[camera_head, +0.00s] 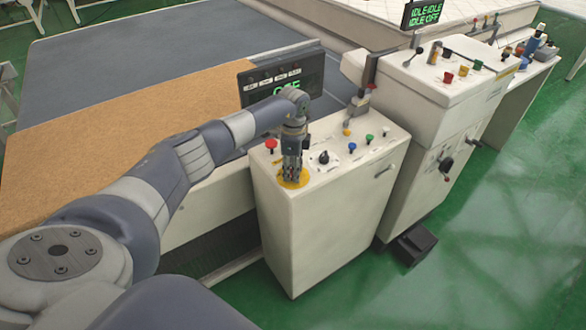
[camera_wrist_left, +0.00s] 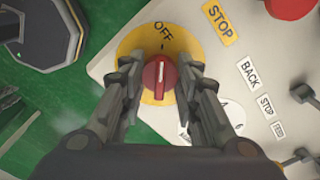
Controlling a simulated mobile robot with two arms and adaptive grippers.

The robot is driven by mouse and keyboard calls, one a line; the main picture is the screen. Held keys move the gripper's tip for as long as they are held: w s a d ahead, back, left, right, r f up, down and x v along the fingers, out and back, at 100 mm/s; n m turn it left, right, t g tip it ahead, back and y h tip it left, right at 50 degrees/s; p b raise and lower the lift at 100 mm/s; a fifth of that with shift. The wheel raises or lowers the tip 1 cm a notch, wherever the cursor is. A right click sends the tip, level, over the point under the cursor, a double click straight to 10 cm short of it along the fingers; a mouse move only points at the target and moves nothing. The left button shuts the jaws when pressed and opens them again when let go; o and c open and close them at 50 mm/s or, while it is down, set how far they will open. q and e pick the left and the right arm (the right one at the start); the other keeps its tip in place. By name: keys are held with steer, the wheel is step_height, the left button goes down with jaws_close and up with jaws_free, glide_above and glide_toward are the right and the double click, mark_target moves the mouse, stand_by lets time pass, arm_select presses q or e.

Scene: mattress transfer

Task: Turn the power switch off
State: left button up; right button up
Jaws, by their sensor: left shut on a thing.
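The power switch is a red rotary knob (camera_wrist_left: 159,80) on a round yellow plate (camera_wrist_left: 133,42) with an OFF label at its top in the left wrist view. The knob's raised bar with a white line runs roughly up and down in that view, in line with the OFF label. My left gripper (camera_wrist_left: 160,84) has its fingers on both sides of the knob and is shut on it. In the head view, my left gripper (camera_head: 292,180) points down onto the yellow plate (camera_head: 299,185) at the cabinet's front corner, and hides the knob. My right gripper is not in view.
A display (camera_head: 255,90) with green letters is partly hidden by my arm. A taller cabinet (camera_head: 425,115) stands to the right.

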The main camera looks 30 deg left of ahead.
arm_select(q)
steer(key=o, duration=1.1)
step_height(320, 180, up, 12)
